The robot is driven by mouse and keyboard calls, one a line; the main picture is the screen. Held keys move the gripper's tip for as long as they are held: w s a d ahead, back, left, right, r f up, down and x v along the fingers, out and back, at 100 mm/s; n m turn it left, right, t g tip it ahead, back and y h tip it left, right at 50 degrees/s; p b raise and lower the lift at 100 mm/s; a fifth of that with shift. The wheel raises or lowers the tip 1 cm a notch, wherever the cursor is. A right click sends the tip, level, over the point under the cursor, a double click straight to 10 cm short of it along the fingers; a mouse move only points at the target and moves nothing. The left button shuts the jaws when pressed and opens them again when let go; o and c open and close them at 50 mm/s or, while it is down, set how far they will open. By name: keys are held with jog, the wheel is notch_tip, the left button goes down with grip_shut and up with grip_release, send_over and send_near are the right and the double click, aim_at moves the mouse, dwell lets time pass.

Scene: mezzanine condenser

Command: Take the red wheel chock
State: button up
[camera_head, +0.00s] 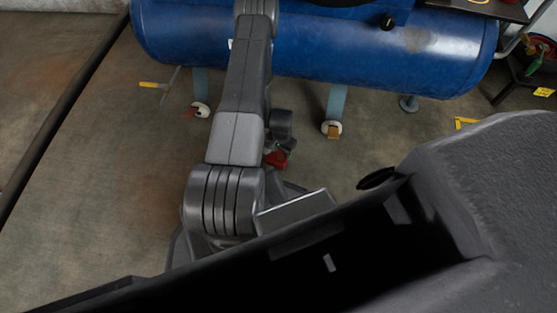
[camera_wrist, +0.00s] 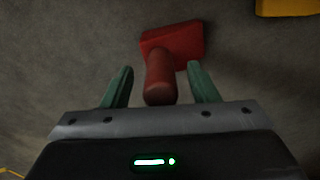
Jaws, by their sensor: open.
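The red wheel chock (camera_wrist: 182,38) lies on the grey floor in the wrist view, a wedge-like block with a rounded red handle (camera_wrist: 160,78) pointing toward my gripper. My gripper (camera_wrist: 161,72) is open, with its two green fingers on either side of the handle. A gap shows between each finger and the handle. In the head view, part of the chock (camera_head: 276,159) shows beside my arm, and the rest is hidden behind the arm and gripper.
A large blue tank (camera_head: 330,45) stands on legs at the back, with wheels or feet near the floor. A yellow-handled tool (camera_head: 150,85) lies at left. A yellow object (camera_wrist: 288,7) is at the wrist view's top right. A dark pipe (camera_head: 65,105) runs along the left. Floor between is open.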

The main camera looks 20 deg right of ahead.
jog(key=shift+f, duration=0.35)
grip_shut()
jog(key=shift+r, duration=0.2)
